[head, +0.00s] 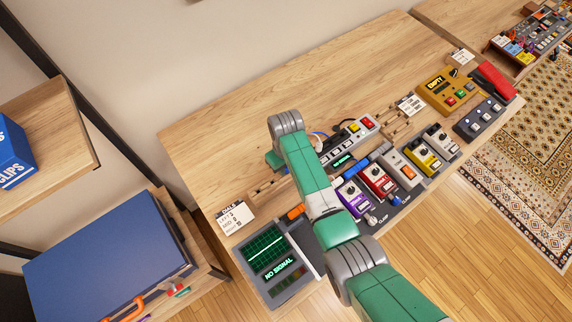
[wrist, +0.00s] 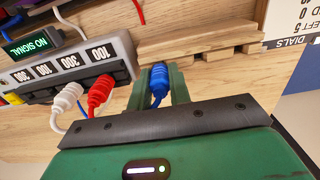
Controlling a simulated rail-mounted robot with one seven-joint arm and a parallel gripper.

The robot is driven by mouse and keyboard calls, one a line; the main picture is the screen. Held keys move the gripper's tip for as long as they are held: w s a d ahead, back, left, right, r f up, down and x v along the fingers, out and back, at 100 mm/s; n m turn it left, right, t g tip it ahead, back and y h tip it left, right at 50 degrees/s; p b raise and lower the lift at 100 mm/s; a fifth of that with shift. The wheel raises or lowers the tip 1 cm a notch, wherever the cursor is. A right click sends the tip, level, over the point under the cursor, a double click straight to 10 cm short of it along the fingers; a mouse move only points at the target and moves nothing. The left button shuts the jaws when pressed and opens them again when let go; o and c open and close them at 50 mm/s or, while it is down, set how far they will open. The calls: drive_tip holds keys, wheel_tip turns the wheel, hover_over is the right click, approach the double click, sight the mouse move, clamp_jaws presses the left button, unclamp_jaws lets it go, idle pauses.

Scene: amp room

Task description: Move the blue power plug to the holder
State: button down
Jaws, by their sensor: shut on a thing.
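The blue power plug (wrist: 158,82) is between the two green fingers of my gripper (wrist: 160,88) in the wrist view. The gripper is shut on it, and the plug's front end points at a stepped wooden holder (wrist: 198,42). No gap between plug tip and holder can be judged. In the head view the wooden holder (head: 262,191) lies on the bench left of my arm. My arm hides the plug and most of the gripper there.
A grey power strip (wrist: 68,72) with white and red plugs (wrist: 100,92) stands left of the gripper in the wrist view; the strip also shows in the head view (head: 350,141). A dials card (head: 235,216), a "NO SIGNAL" screen (head: 269,254) and several pedals surround my arm. The bench's back is clear.

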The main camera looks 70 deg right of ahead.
idle(0.3)
drive_tip(key=c, duration=0.8)
unclamp_jaws()
wheel_tip(320, 180, up, 7)
drive_tip(key=p, duration=0.7)
idle(0.4)
